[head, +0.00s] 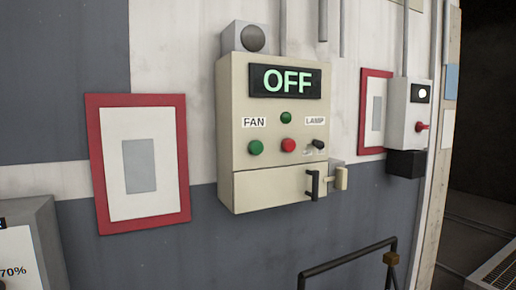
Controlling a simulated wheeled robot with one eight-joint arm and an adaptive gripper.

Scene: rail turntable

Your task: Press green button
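A beige control box (240,95) hangs on the wall in the middle of the head view. Its dark display (258,84) reads OFF in green letters. A round green button (256,147) sits at the left of the panel, below the FAN label (254,122). A red button (288,145) is to its right. A smaller dark green round piece (286,117) sits above the red button; I cannot tell if it is a lamp or a button. Nothing covers the green button. My gripper is not in view.
A black switch (319,144) sits under the LAMP label. A black handle (313,184) sticks out below. A black bent bar (350,257) stands in front at the lower right. A grey box (40,235) is at the lower left. A smaller box (409,110) with a red lever is right.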

